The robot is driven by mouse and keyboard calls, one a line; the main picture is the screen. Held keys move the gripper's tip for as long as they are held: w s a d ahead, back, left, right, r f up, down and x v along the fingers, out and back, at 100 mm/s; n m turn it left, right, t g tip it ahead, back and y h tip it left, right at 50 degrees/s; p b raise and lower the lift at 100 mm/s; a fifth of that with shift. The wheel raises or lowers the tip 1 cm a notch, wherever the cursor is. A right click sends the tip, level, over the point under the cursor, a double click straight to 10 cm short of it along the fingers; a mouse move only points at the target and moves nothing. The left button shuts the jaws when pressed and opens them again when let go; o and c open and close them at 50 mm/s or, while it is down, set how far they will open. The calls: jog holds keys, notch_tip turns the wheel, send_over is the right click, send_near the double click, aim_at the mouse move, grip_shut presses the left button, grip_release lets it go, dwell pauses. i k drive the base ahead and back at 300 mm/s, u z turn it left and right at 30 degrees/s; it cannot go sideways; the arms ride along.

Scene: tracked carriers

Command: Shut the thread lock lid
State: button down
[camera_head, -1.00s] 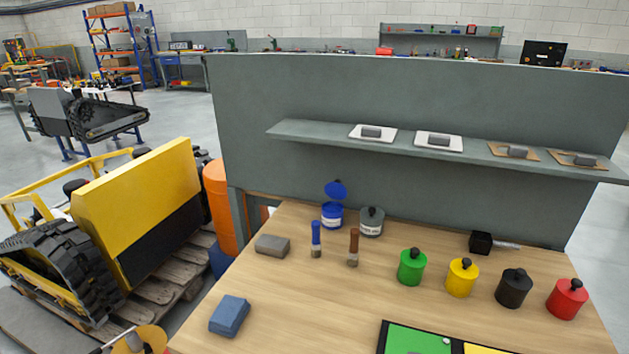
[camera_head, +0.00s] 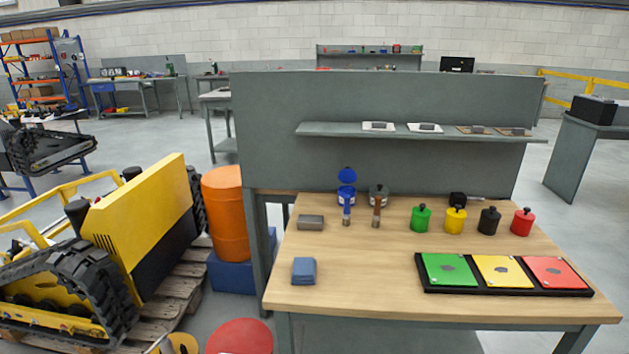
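A small blue jar (camera_head: 346,194) stands at the back left of the wooden workbench. Its blue lid (camera_head: 347,175) is tilted up and open above the jar. A grey jar (camera_head: 378,194) with a dark knob stands just to its right, and its lid looks shut. Both jars have pale labels, too small to read here, so I cannot tell from the text which is the thread lock. A blue-handled brush (camera_head: 347,212) and a brown-handled brush (camera_head: 376,214) stand in front and partly cover the jars. My gripper is not in view.
Green (camera_head: 421,218), yellow, black and red knobbed pots stand to the right. A black tray (camera_head: 435,289) with coloured panels lies at the front. A grey block (camera_head: 311,222) and blue block (camera_head: 304,270) are at left. A grey shelf (camera_head: 330,130) overhangs the back.

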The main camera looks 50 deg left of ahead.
aim_at(347, 176)
jog(key=k, duration=0.7)
jog(key=u, duration=1.35)
jog(key=i, duration=2)
